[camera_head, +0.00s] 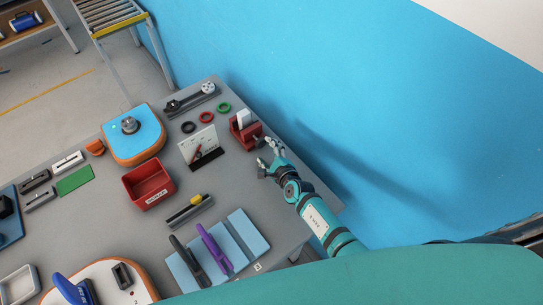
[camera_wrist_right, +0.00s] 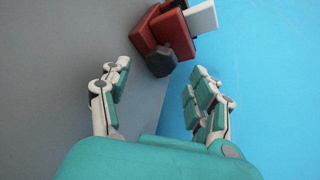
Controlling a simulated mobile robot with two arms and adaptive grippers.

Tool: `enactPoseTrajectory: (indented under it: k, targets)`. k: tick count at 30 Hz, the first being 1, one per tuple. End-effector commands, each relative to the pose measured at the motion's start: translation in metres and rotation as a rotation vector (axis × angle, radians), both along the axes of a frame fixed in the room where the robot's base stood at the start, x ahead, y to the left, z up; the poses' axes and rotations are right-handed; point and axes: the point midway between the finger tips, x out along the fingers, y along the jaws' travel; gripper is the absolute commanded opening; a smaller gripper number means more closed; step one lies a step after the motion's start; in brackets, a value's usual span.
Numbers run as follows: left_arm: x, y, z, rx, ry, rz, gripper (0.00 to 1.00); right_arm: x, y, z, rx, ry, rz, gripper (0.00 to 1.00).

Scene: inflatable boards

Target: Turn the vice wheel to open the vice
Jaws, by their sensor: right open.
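The red vice (camera_head: 246,130) stands near the far right edge of the grey table, with a white block (camera_head: 243,118) at its jaws. In the right wrist view the vice (camera_wrist_right: 172,32) is at the top, with the white block (camera_wrist_right: 201,17) at its upper right. The dark vice wheel (camera_wrist_right: 160,63) faces my right gripper and lies ahead, between the lines of its two fingers. My right gripper (camera_head: 269,158) is close to the vice on its near side; in the wrist view its fingers (camera_wrist_right: 158,82) are spread, empty and apart from the wheel. My left gripper is out of view.
A white board (camera_head: 198,146), coloured rings (camera_head: 206,117) and a red bin (camera_head: 148,184) lie left of the vice. A blue wall (camera_head: 330,90) rises close beyond the table's right edge. Blue boards with clamps (camera_head: 236,240) lie at the near edge.

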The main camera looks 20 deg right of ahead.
Motion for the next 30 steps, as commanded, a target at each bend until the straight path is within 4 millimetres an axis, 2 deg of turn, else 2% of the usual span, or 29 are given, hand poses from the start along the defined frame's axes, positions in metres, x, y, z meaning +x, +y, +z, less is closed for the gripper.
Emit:
enactPoseTrajectory:
  k: [4,10,30]
  targets:
    - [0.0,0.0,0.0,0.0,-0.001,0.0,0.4,-0.017,-0.004,0.007,-0.001,-0.001,-0.002,0.62]
    - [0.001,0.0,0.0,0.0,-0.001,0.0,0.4,-0.029,-0.006,0.012,-0.002,-0.003,-0.001,0.62]
    - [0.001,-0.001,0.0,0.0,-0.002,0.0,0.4,-0.03,-0.007,0.013,-0.003,-0.002,0.0,0.62]
